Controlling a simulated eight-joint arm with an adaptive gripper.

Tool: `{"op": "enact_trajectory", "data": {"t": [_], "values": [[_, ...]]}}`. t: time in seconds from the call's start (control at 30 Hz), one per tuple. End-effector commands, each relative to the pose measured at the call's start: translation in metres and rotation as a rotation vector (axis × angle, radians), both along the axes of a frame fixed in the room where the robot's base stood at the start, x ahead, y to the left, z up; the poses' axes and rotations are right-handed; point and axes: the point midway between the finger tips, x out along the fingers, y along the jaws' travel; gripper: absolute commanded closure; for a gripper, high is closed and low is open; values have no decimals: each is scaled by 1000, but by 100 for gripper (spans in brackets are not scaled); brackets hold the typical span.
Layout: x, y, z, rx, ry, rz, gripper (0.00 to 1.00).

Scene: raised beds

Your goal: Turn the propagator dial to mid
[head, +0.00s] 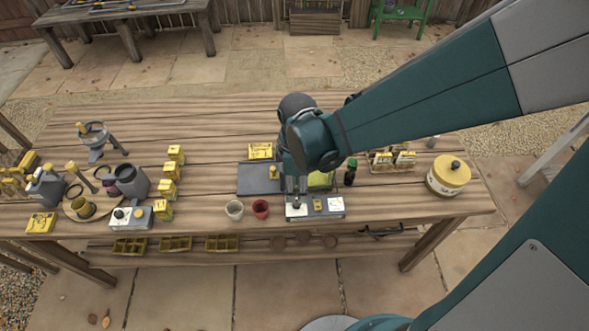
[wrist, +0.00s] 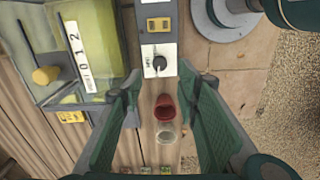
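I cannot tell which setting the dial points to. My gripper (head: 297,191) points down over the panel's left end. In the wrist view my gripper (wrist: 159,77) is open, with a finger on either side of the dial's line and nothing held between them. Whether a finger touches the dial cannot be told.
A yellow switch (wrist: 158,24) sits on the same panel. A red pot (head: 261,208) and a whitish pot (head: 234,209) stand just left of it. A dark bottle (head: 350,172) and a yellow-banded canister (head: 448,177) stand to the right.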

Motion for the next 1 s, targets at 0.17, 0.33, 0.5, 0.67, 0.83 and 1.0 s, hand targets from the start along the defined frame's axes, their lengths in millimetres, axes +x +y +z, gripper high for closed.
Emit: {"op": "enact_trajectory", "data": {"t": [0.17,0.33,0.5,0.67,0.83,1.0], "values": [[0,0,-4,0,0,0,68],[1,0,-13,0,0,-1,68],[0,0,-28,0,0,-1,68],[1,0,-45,0,0,-1,68],[1,0,-61,0,0,-1,68],[1,0,-72,0,0,-1,68]]}}
